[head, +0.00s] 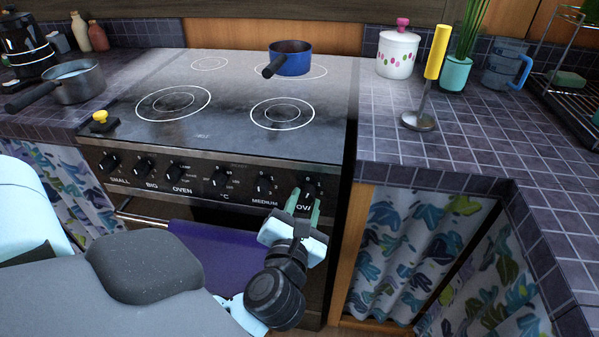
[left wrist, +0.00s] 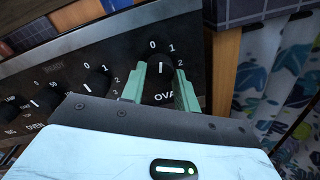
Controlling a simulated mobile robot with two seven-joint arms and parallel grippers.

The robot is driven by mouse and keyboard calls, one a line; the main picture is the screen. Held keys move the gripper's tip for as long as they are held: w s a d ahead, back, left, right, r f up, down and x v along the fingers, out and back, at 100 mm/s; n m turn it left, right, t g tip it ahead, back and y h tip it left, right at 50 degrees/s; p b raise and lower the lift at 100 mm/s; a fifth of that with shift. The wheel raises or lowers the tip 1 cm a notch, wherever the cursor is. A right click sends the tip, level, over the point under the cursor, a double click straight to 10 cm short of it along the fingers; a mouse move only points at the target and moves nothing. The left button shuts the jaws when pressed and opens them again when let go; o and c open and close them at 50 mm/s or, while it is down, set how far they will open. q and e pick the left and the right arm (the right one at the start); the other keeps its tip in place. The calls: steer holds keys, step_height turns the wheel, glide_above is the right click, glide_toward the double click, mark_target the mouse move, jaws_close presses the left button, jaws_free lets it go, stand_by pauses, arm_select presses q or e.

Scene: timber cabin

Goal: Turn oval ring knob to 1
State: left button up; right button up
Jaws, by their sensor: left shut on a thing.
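The oval ring knob (head: 311,186) is the rightmost black knob on the stove's front panel, its label partly covered by my gripper. In the left wrist view the knob (left wrist: 160,86) has its white pointer line upward, roughly between the printed 0 and 1; I cannot tell its exact setting. My left gripper (head: 304,202) is at the knob, its green fingers on either side of it. It is shut on the knob. My right gripper is not in view.
The medium ring knob (head: 264,185) is close on the left, with several more knobs beyond. A blue pot (head: 290,58) stands on the back right ring. A purple cloth (head: 215,255) hangs below the panel. A wooden post (head: 349,250) and curtain (head: 405,250) are right.

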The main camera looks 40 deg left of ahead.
arm_select(q)
steer(key=m+p, duration=0.2)
steer(key=p, duration=0.1)
steer(key=m+p, duration=0.2)
steer(key=p, duration=0.2)
steer(key=shift+w+r+m, duration=0.1)
steer(key=shift+r+m, duration=0.2)
steer(key=shift+r, duration=0.1)
steer(key=shift+f+m+p, duration=0.1)
steer(key=shift+m+p, duration=0.3)
steer(key=shift+p, duration=0.35)
steer(key=shift+f+m+p, duration=0.2)
steer(key=shift+m+p, duration=0.2)
steer(key=shift+p, duration=0.1)
steer(key=shift+d, duration=0.1)
steer(key=o, duration=1)
steer(key=b+v, duration=0.1)
steer(key=v, duration=0.7)
